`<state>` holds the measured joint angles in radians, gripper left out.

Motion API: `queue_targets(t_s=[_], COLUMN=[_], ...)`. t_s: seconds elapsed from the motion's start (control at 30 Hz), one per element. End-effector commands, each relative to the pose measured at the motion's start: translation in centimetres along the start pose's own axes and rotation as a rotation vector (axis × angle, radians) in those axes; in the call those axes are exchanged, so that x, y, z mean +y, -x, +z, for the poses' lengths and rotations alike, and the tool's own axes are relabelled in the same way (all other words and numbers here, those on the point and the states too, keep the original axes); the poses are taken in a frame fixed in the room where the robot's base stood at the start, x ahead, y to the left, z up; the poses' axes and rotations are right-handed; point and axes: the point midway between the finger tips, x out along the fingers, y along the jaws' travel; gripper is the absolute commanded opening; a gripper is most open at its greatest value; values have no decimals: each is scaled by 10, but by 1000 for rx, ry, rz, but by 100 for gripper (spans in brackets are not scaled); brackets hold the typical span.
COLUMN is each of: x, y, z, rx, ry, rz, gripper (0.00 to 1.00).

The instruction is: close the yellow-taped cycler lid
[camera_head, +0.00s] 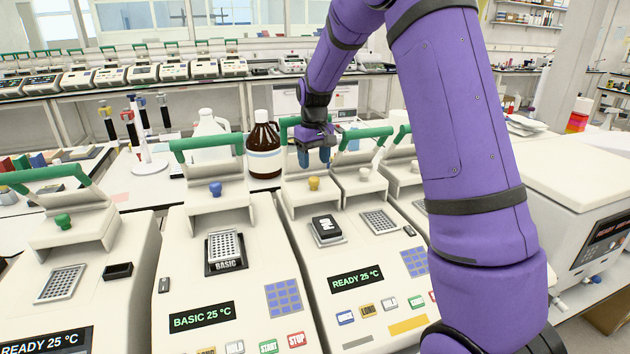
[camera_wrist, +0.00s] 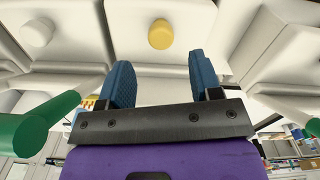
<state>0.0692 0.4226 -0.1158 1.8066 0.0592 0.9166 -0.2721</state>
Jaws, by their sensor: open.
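The cycler with a yellow strip (camera_head: 408,325) on its front panel has two raised lids side by side. Its left lid (camera_head: 297,195) stands open and carries a yellow knob (camera_head: 314,183), which also shows in the wrist view (camera_wrist: 160,34). Its right lid has a white knob (camera_head: 364,174) and a green handle (camera_head: 366,133). My gripper (camera_head: 315,157) is open at the top of the left lid, just above the yellow knob. Its blue fingers (camera_wrist: 162,82) are spread apart in the wrist view. The left lid's green handle (camera_head: 290,122) is partly hidden by my gripper; contact cannot be told.
Another open cycler reading BASIC (camera_head: 202,318) stands to the left, with one further left. A brown bottle (camera_head: 263,145) and a white jug (camera_head: 209,125) stand behind them. My purple arm covers the cyclers on the right. A white machine (camera_head: 580,185) stands at far right.

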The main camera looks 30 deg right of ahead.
Motion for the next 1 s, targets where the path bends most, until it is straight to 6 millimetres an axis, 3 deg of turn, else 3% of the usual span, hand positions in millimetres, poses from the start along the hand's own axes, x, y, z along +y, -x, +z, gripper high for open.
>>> queue_targets(t_s=[0.2,0.4,0.8,0.83,1.0], x=[0,0,0,0,0], y=[-39,-61,-68,-68,-68], z=[0,0,0,0,0], rx=[-2,-1,1,1,1], ry=[0,0,0,0,0], rz=[-1,-1,0,0,0], gripper=[58,58,58,56,17])
